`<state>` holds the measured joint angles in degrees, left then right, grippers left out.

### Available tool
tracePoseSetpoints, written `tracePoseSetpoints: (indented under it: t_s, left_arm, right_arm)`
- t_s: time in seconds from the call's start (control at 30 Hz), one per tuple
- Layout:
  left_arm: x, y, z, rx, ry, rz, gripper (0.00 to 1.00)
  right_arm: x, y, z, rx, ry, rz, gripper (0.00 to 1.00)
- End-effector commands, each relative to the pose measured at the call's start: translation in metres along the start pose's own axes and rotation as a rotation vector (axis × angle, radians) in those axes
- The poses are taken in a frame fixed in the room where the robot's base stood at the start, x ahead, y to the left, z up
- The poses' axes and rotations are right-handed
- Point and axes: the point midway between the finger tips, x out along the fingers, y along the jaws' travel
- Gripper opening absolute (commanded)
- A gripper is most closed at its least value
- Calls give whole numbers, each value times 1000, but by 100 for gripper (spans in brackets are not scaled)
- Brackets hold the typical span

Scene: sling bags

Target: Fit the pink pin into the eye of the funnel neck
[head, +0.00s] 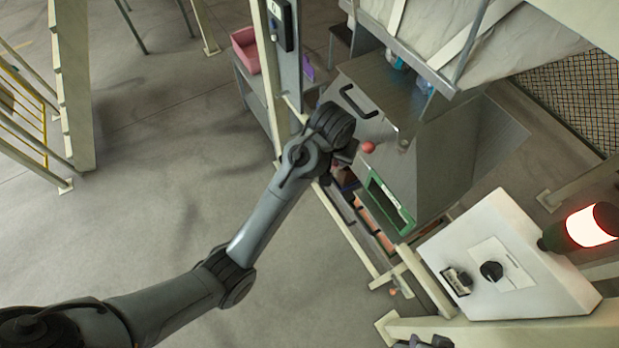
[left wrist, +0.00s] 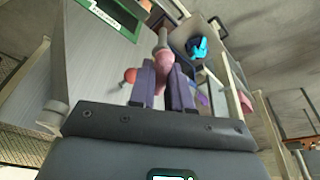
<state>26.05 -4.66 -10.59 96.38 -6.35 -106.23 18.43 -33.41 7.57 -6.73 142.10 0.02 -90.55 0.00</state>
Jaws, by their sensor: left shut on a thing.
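My left gripper (head: 346,155) is beside the grey metal housing. In the left wrist view its two purplish fingers (left wrist: 163,88) are shut on the pink pin (left wrist: 163,57), which sticks out beyond the fingertips. In the head view the pin cannot be made out clearly. A red ball (head: 368,147) shows just right of the gripper; it also shows left of the fingers in the left wrist view (left wrist: 130,75). I cannot tell what holds the ball. The eye of the funnel neck cannot be made out.
The grey metal housing (head: 465,150) has a black handle and a green-framed panel (head: 388,203). A pale upright post (head: 283,60) stands close behind my left arm. Open floor lies left.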

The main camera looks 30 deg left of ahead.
Motion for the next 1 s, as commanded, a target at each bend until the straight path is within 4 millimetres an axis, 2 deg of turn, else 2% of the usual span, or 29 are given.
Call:
tracePoseSetpoints:
  t_s: [0.03, 0.2, 0.4, 0.6, 0.7, 1.0]
  left_arm:
    - [-15, 13, -20, 4, 6, 3, 0]
    - [-57, 54, -71, 14, 4, 4, 0]
    - [-110, 96, -111, 31, 4, 2, 0]
    - [-150, 125, -131, 49, 4, -3, 0]
    - [-162, 134, -136, 55, 4, -7, 0]
    - [-172, 142, -140, 61, 3, -10, 0]
  right_arm:
    - [-3, -1, -2, 0, 2, -2, 43]
    - [-8, -3, -4, 4, 5, -8, 43]
    - [-12, -4, -7, 9, 7, -12, 43]
    - [-15, -4, -8, 12, 7, -13, 43]
    - [-15, -4, -8, 12, 7, -13, 43]
    - [-16, -3, -8, 9, 6, -10, 43]
